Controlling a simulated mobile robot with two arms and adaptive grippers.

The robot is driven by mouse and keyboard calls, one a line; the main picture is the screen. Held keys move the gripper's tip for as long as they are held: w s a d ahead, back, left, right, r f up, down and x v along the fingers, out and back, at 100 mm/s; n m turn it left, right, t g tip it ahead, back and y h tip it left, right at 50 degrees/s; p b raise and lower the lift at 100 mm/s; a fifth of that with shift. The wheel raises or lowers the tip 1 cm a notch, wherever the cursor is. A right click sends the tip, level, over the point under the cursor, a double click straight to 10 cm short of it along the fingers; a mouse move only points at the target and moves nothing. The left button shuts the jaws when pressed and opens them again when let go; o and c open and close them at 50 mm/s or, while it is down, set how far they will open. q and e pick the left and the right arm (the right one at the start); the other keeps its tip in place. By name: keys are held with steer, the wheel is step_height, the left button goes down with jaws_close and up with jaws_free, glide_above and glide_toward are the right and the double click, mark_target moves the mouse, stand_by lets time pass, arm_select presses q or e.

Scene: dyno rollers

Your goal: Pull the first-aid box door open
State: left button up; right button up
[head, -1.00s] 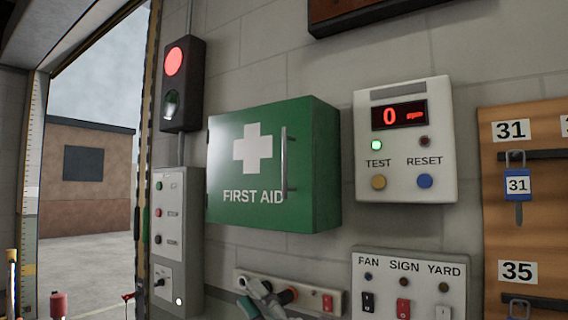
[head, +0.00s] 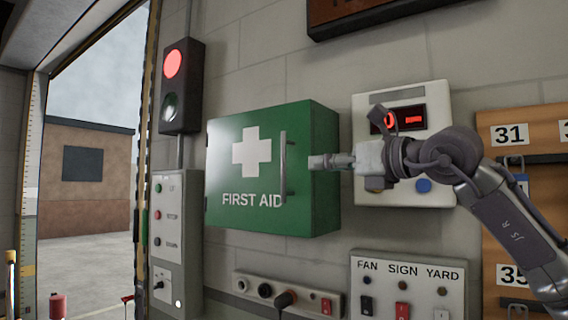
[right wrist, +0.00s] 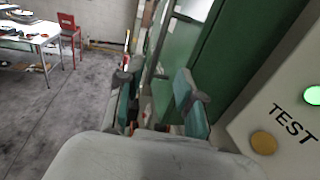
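The first-aid box (head: 322,175) is green and hangs on the wall in the head view. Its door (head: 232,180), with a white cross and the words FIRST AID, looks shut. A grey upright handle (head: 283,165) stands out near the door's right edge. My right gripper (head: 312,162) reaches in from the right, its tips just right of the handle and seemingly apart from it. In the right wrist view the gripper (right wrist: 157,92) has its two fingers spread, with the handle (right wrist: 162,45) showing ahead, roughly between them. My left gripper is not in view.
A white test panel (head: 440,105) is behind my right arm. A key board (head: 510,180) is at the right. A switch panel (head: 435,262) and a socket strip (head: 238,284) are below the box. A signal light (head: 181,85) and control box (head: 183,240) are left of it.

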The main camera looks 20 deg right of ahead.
mark_target(285, 166)
steer(key=p+x, duration=0.5)
steer(key=x, duration=0.5)
steer(key=shift+a+r, duration=0.15)
steer(key=shift+a, duration=0.1)
steer(key=shift+w+a, duration=0.3)
steer(key=shift+w, duration=0.35)
steer(key=shift+c, duration=0.3)
jaws_close()
